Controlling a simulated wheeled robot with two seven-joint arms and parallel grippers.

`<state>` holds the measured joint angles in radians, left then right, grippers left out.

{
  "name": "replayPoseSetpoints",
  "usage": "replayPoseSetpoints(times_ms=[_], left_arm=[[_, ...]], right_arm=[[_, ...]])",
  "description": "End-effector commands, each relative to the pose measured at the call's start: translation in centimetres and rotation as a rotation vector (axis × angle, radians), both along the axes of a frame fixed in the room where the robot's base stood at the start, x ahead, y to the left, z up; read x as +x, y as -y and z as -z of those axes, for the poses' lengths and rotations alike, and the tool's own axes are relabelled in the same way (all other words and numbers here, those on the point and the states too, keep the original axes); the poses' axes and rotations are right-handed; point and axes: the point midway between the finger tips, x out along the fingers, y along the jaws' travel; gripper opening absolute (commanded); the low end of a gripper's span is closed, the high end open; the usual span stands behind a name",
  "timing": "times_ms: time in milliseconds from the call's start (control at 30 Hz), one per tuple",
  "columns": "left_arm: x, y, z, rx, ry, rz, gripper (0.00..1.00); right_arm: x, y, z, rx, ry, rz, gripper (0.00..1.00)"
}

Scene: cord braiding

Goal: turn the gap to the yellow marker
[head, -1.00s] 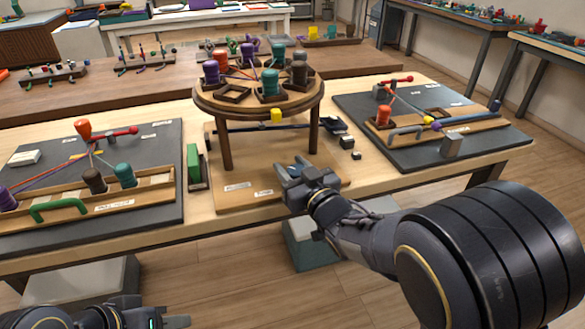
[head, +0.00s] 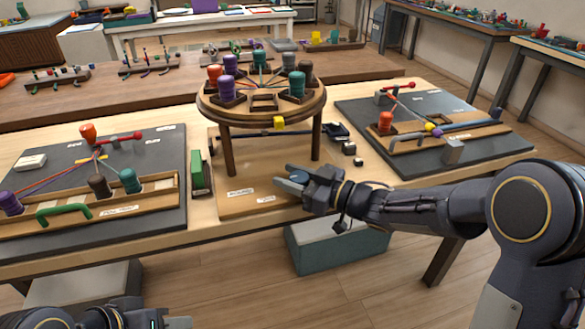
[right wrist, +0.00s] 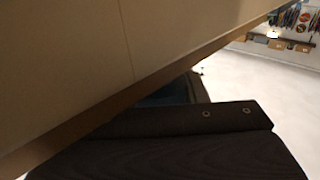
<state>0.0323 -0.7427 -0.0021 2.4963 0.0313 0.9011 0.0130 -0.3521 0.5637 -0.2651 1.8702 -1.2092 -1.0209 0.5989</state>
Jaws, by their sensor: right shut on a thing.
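The round wooden braiding disc (head: 262,113) stands on legs at the middle of the table. Bobbins in purple, orange, teal, grey and brown sit around it, with cords running to the centre. One empty square slot, the gap (head: 265,102), faces the front. The yellow marker (head: 279,123) is at the front edge, slightly right of the gap. My right gripper (head: 288,178) is below and in front of the disc, over the wooden base. It is shut on a small blue-grey thing that is hard to make out. My left gripper (head: 165,320) is low at the bottom left, partly cut off.
A dark board (head: 60,170) with bobbins and a green handle lies left. Another dark board (head: 425,155) with cords lies right. A green block (head: 197,172) stands left of the base. A teal box (head: 338,245) is under the table's front edge.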

Motion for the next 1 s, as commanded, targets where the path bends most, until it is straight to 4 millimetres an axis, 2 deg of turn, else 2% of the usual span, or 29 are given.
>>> replayPoseSetpoints(times_ms=[33, 233, 800, 833, 1000], left_arm=[[0.0, 0.0, -0.8, 0.0, 0.0, 0.0, 0.36], [0.0, 0.0, -1.8, 0.0, 0.0, 0.0, 0.36], [0.0, 0.0, -2.0, 0.0, 0.0, 0.0, 0.36], [0.0, 0.0, -2.0, 0.0, 0.0, 0.0, 0.36], [0.0, 0.0, -2.0, 0.0, 0.0, 0.0, 0.36]], right_arm=[[0.1, 0.1, -0.3, -0.001, -0.004, -0.022, 0.16], [-0.1, 0.0, -0.1, -0.001, -0.003, -0.097, 0.16], [-0.2, -0.1, 0.1, -0.002, 0.0, -0.132, 0.16], [-0.2, -0.1, 0.1, -0.002, 0.0, -0.132, 0.42], [-0.2, -0.1, 0.1, -0.002, -0.001, -0.132, 0.61]])
